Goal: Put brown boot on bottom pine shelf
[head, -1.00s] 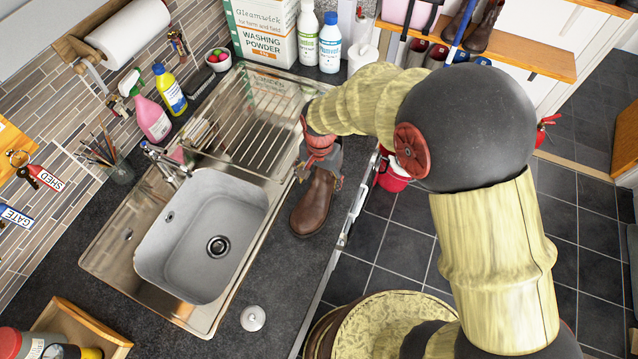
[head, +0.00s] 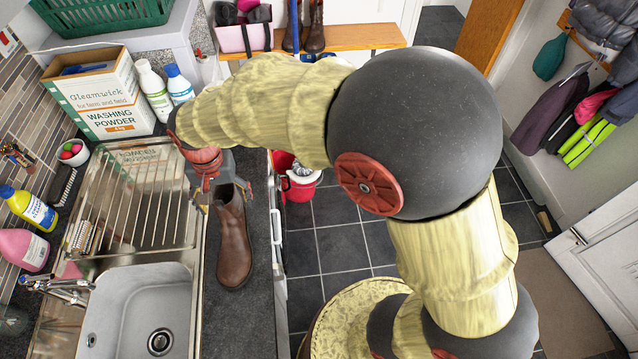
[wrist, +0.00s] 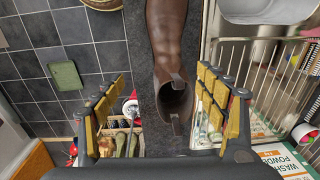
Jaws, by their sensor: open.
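The brown boot (head: 234,245) stands upright on the dark worktop, right of the sink, toe toward the bottom of the head view. My gripper (head: 220,190) is at its top, with its fingers apart. In the wrist view, the boot (wrist: 168,35) and its open top lie between the two spread fingers of my gripper (wrist: 163,95); gaps show on both sides. A pine shelf (head: 365,36) is at the back, beyond the worktop. It carries a pink tub and other dark boots. My arm hides part of the area below it, so I cannot tell its level.
The metal sink and drainer (head: 150,200) lie close left of the boot. A washing powder box (head: 105,95) and white bottles stand behind. A red bucket (head: 298,185) is on the floor beside the worktop. Tiled floor (head: 340,235) is open to the right.

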